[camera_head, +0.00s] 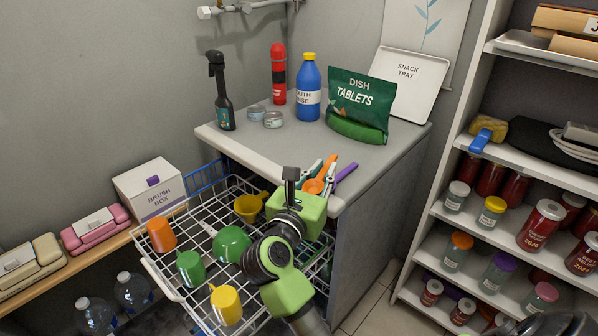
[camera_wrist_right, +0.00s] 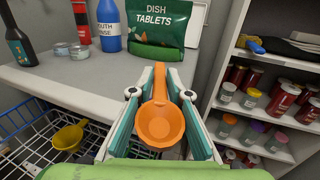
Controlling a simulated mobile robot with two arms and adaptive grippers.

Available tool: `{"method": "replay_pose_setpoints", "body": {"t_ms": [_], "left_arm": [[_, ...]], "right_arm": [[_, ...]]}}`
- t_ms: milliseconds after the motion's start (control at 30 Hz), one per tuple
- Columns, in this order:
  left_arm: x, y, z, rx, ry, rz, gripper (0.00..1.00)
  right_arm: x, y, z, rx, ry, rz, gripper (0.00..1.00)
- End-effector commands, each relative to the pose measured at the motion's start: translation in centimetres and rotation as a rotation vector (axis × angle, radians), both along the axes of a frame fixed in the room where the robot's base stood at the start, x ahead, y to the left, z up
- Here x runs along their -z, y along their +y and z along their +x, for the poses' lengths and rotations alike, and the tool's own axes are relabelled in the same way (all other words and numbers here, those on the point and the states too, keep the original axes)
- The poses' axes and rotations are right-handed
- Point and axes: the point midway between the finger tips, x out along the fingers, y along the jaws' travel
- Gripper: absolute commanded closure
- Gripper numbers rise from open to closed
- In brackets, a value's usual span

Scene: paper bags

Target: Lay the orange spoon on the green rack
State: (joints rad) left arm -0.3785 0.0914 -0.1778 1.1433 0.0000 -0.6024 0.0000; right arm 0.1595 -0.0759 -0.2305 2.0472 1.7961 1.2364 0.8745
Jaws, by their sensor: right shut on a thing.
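My right gripper (camera_head: 319,182) is shut on the orange spoon (camera_wrist_right: 160,123), in front of the grey counter's edge and above the right side of the white wire rack. The right wrist view shows the spoon's handle between the fingers (camera_wrist_right: 160,75) and its round bowl towards the camera. In the head view only part of the orange spoon (camera_head: 314,186) shows between the fingers. My left gripper is not in view.
The white rack holds an orange cup (camera_head: 161,235), green mug (camera_head: 190,268), green bowl (camera_head: 232,243), yellow mug (camera_head: 226,304) and yellow scoop (camera_head: 249,208). A purple handle (camera_head: 346,172) shows beside my right gripper. Bottles and a pouch (camera_head: 358,105) stand on the counter (camera_head: 270,150); shelves stand right.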

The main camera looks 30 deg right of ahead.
Motion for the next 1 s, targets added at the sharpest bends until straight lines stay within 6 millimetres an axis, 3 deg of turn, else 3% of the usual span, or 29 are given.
{"method": "replay_pose_setpoints", "body": {"t_ms": [167,400,633,1000], "left_arm": [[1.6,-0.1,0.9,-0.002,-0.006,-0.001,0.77],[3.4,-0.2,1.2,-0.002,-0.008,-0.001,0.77],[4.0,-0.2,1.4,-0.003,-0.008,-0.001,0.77],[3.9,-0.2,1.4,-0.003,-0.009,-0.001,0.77]], "right_arm": [[-1.0,-0.5,2.5,0.158,-0.005,0.000,0.98],[-3.3,0.6,4.6,0.297,-0.006,-0.001,0.98],[-4.8,1.7,5.2,0.340,-0.002,-0.004,0.98],[-4.9,1.8,5.3,0.343,-0.002,-0.004,0.98]]}}
